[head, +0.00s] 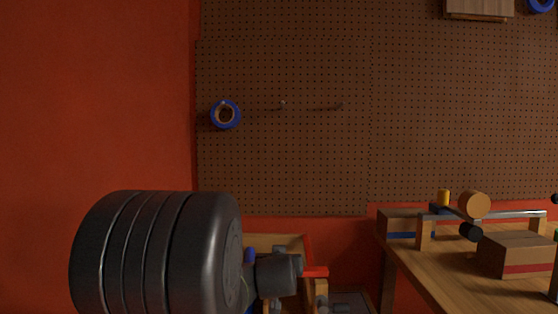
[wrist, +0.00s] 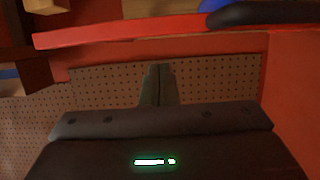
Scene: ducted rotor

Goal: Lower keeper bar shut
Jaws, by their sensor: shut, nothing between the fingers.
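A long red bar (wrist: 120,34) crosses the upper part of the wrist view, slightly tilted; I take it for the keeper bar. A dark rounded piece (wrist: 262,14) overlaps its right end, with a bit of blue behind. My gripper (wrist: 160,68) is shut and empty, with its fingertips just below the bar in the picture; touching or apart I cannot tell. In the head view a short red piece (head: 315,272) shows by a wooden frame (head: 280,239); it may be the same bar. A large dark ribbed form in front hides much of this area.
A pegboard (head: 300,160) with a blue tape roll (head: 225,114) covers the back wall. A red wall (head: 95,100) stands at the left.

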